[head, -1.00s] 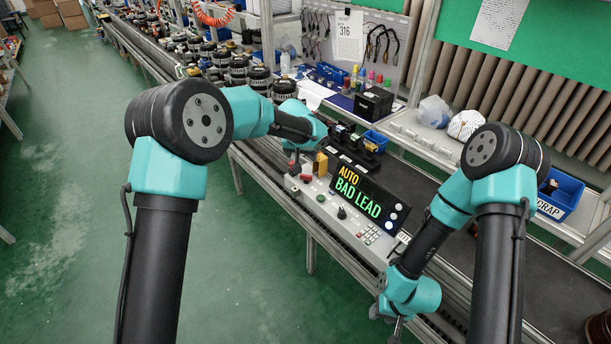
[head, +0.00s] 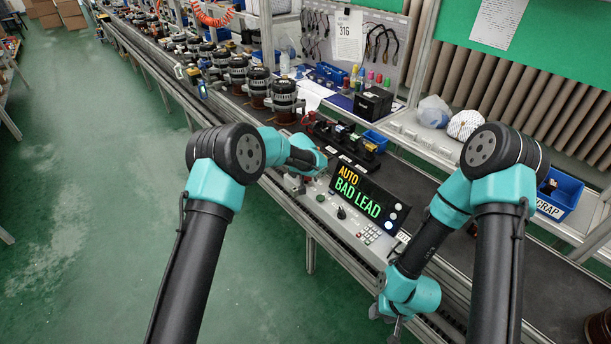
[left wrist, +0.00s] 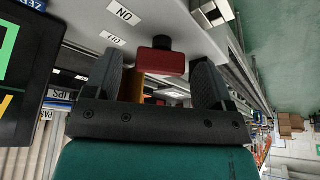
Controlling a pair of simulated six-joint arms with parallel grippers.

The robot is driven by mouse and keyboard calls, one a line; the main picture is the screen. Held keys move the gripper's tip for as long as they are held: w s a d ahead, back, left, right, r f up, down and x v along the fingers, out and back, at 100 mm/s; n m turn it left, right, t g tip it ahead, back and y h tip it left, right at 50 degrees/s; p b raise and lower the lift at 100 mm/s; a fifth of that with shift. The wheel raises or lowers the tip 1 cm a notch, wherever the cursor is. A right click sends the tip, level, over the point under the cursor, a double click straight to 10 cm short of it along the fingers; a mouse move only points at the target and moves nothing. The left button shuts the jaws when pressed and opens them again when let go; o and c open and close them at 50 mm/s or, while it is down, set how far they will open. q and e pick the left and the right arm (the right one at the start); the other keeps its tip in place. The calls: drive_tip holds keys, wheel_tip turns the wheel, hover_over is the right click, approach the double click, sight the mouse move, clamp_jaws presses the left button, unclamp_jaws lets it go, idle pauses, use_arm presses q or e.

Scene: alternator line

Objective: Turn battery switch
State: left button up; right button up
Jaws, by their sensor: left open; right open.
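In the left wrist view, the red battery switch handle (left wrist: 161,61) stands on a dark stem from the grey panel. It lies between the two open fingers of my left gripper (left wrist: 158,85), with a gap visible on each side. In the head view, my left wrist covers most of the switch area, and the left fingertips are hidden. The grey tester console (head: 335,210) carries a display (head: 360,197) reading "AUTO" and "BAD LEAD". My right gripper (head: 396,328) is low in front of the console, open and empty.
Several alternators (head: 285,98) line the conveyor at the back left. A black fixture (head: 340,140) stands behind the console. A blue scrap bin (head: 560,196) is at the right. The dark belt right of the display is mostly clear.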

use_arm(q)
drive_tip(key=shift+w+f, duration=0.1)
drive_tip(key=shift+f, duration=0.05)
drive_tip(key=c, duration=0.9)
drive_tip(key=shift+c, duration=0.2)
drive_tip(key=shift+m, duration=0.5)
drive_tip(key=shift+a+m+h, duration=0.1)
drive_tip(key=shift+m+h, duration=0.6)
drive_tip(key=shift+m, duration=0.6)
drive_tip(key=shift+m+g+h, duration=0.5)
drive_tip(key=shift+m+g, duration=0.1)
drive_tip(key=shift+m, duration=1.1)
